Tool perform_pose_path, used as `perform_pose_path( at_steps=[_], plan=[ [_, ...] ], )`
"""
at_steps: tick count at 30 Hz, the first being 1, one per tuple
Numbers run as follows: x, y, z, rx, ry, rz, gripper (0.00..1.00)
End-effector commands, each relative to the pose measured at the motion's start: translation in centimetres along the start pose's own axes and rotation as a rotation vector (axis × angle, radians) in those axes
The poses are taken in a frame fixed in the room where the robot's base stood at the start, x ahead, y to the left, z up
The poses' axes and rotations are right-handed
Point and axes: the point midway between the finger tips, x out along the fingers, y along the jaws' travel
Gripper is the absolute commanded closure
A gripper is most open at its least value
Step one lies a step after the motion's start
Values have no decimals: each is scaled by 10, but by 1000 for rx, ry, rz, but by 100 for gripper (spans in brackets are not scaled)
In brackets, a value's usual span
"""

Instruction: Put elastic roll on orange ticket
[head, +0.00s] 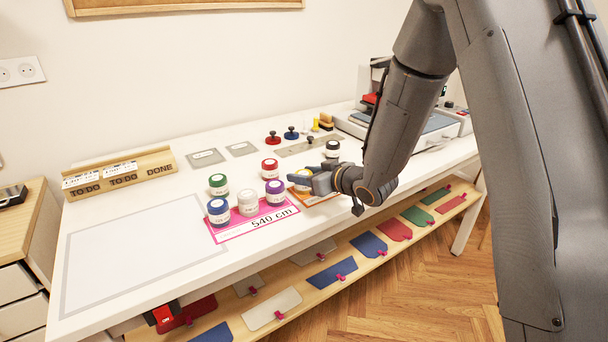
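Several elastic rolls with coloured tops stand on the white table: green (218,184), red (270,167), blue (218,211), white (248,203), purple (275,192) and black (332,149). The blue, white and purple ones stand at a pink ticket (235,228) marked 540 cm. The orange ticket (312,198) lies to its right, partly covered by my gripper (300,181). A roll with a yellow-orange top (302,173) shows just behind my fingers, partly hidden. The fingers point left, low over the orange ticket. I cannot tell whether they hold that roll.
A wooden TO DO/DONE rack (120,175) stands at the back left. A machine (435,130) is at the right. A shelf with coloured tags (335,271) runs below. The front left tabletop is clear.

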Motion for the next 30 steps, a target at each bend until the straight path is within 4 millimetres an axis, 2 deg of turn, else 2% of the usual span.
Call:
perform_pose_path(
  at_steps=[1,2,14,17,30],
  plan=[
    [0,0,0,0,0,0,48],
    [0,0,0,0,0,0,43],
    [-4,1,-3,0,0,1,43],
    [-17,2,-3,1,1,3,43],
    [-101,2,-3,0,2,3,43]
  ],
)
